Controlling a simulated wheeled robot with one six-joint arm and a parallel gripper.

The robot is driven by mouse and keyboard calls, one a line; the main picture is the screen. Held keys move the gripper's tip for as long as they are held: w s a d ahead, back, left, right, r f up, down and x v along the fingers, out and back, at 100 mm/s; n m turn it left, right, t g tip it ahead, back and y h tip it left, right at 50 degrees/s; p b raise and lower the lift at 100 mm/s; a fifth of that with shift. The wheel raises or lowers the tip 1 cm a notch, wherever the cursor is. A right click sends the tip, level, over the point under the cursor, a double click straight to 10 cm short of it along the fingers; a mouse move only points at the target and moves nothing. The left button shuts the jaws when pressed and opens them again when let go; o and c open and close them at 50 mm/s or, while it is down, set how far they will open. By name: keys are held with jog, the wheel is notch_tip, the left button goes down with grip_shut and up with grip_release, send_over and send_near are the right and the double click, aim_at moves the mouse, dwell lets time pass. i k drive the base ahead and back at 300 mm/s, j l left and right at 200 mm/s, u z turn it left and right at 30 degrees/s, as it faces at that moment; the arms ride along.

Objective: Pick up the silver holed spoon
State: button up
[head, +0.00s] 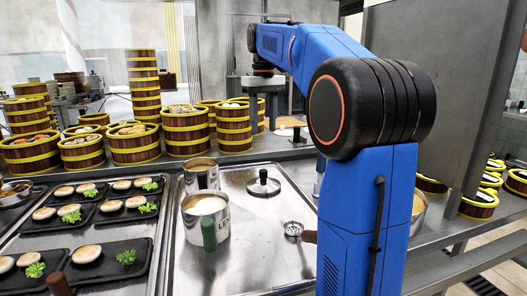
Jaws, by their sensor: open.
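The silver holed spoon (293,229) lies on the metal counter in the head view. Its round perforated bowl faces up, and a short brown handle part shows to its right before my blue arm hides the rest. My gripper (262,73) is at the far end of my arm, at the upper middle of the picture, well behind and above the spoon.
A pot with a green handle (206,219) stands left of the spoon, with another pot (201,174) behind it. A black-knobbed lid (264,184) lies behind the spoon. Steamer baskets (185,131) line the back shelf. Dark trays (107,265) of food fill the left.

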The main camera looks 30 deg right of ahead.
aim_at(292, 228)
jog(key=k, duration=1)
